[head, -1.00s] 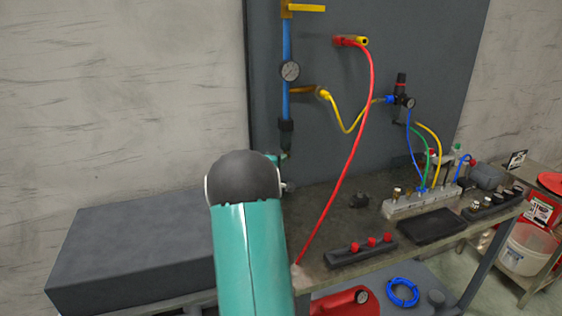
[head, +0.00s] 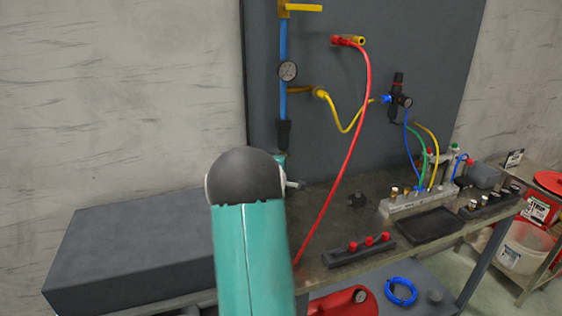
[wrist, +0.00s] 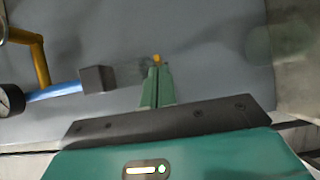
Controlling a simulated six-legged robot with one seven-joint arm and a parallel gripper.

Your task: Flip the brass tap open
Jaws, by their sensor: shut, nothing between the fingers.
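A small brass-coloured piece (wrist: 157,58), likely part of the brass tap, shows just past my fingertips in the wrist view. It lies close to the clear bowl (wrist: 130,73) below the dark fitting (wrist: 97,80) of the blue pipe. My gripper (wrist: 157,70) is shut and empty, its green fingers side by side. The fingers hide part of this spot, and I cannot tell whether they touch the brass piece. In the head view the pipe's dark lower end (head: 284,134) shows just above my arm, which hides most of what lies below.
A gauge (head: 288,71) and a yellow lever (head: 303,8) sit on the blue pipe. A red hose (head: 364,110) hangs to the right of my arm, above the bench. A dark block (head: 130,250) stands left. The wall left of the panel is bare.

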